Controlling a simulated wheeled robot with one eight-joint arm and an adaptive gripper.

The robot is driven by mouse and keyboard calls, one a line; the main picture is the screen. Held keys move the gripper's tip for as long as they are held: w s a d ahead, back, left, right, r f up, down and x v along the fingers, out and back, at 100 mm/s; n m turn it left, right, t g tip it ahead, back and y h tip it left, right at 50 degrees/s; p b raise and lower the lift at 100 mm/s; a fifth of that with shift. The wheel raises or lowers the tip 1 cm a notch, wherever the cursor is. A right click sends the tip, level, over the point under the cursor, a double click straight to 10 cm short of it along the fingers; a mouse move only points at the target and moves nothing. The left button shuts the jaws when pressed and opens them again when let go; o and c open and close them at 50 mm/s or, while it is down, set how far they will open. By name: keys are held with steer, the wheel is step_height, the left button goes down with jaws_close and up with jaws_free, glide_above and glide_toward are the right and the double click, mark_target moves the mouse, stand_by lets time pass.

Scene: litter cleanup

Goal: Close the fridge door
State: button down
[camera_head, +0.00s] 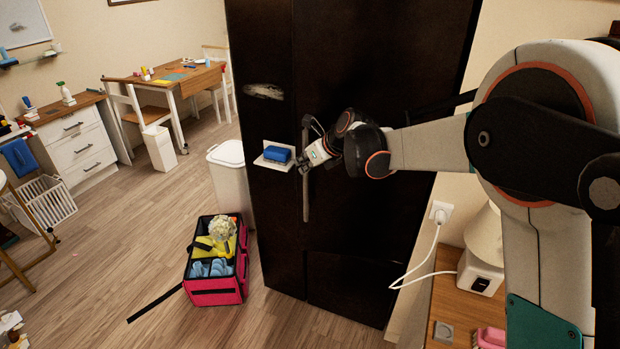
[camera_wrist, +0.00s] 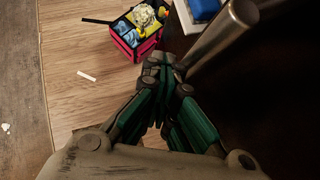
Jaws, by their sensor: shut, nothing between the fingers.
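The fridge (camera_head: 400,60) is a tall dark cabinet in the middle of the head view. A long vertical metal handle (camera_head: 306,200) runs down its front; it also shows as a pale bar in the wrist view (camera_wrist: 226,36). I cannot tell from these views whether the door is fully shut or slightly ajar. My gripper (camera_head: 305,148) is beside the upper part of the handle, with my arm reaching across the front from the right. In the wrist view its fingertips (camera_wrist: 160,66) are together and empty, just left of the handle. Whether they touch it is unclear.
A small white shelf (camera_head: 264,163) with a blue block (camera_head: 277,154) juts out left of the handle. A pink-and-black bag (camera_head: 217,297) of cleaning items stands on the floor, near a white bin (camera_head: 232,180). The wooden floor farther left is mostly clear.

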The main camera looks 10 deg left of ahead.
steer(key=w+a, duration=0.1)
steer(key=w, duration=0.8)
steer(key=shift+a+p, duration=0.25)
steer(key=shift+p, duration=0.2)
steer(key=shift+w, duration=0.1)
